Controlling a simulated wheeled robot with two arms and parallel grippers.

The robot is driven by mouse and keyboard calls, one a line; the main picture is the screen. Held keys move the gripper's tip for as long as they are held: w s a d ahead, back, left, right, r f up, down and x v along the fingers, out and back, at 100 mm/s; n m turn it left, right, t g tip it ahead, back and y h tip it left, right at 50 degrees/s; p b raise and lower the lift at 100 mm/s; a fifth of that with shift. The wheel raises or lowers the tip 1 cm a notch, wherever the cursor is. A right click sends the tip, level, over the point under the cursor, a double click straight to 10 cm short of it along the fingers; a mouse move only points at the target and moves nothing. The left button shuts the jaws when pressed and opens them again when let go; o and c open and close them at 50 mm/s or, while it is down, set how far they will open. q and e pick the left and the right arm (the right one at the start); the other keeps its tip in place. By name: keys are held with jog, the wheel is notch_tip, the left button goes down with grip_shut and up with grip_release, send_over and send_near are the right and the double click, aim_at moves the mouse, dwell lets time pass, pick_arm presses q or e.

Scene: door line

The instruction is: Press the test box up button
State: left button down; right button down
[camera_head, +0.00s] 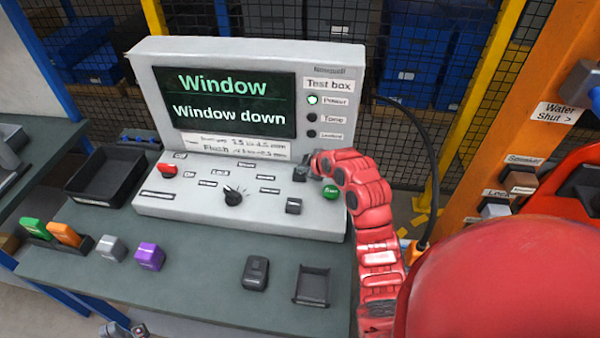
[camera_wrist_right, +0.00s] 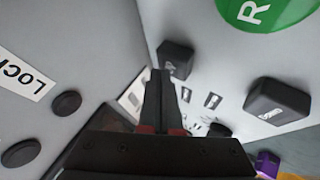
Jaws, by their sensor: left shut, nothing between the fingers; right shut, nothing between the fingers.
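The grey test box (camera_head: 240,222) stands on the bench; its screen (camera_head: 228,103) reads "Window" and "Window down". A black button (camera_head: 299,174) sits at the upper right of its sloped panel, with a second black button (camera_head: 293,206) below it; I cannot read their labels. My right gripper (camera_head: 312,166) is beside the upper button. In the right wrist view its shut, empty fingertips (camera_wrist_right: 160,74) are close to that button (camera_wrist_right: 175,60); contact cannot be told. The second button (camera_wrist_right: 278,100) is to the right. My left gripper (camera_head: 125,331) is partly seen, low at the bottom edge.
A green button (camera_head: 331,192) and a dark knob (camera_head: 233,197) are on the panel, with a red button (camera_head: 167,171) at left. A black cable (camera_head: 433,150) hangs on the right. A black tray (camera_head: 98,176), small coloured blocks and a key fob (camera_head: 255,272) lie on the bench.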

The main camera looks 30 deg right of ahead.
jog(key=shift+f+b, duration=0.45)
jog(key=shift+f, duration=0.05)
jog(key=shift+r, duration=0.2)
dwell(0.5)
jog(key=shift+r, duration=0.85)
jog(key=shift+r+p, duration=0.5)
jog(key=shift+r, duration=1.9)
notch_tip(320, 180, up, 9)
jog(key=p, duration=0.1)
send_over(303, 174)
jog(key=shift+f, duration=0.1)
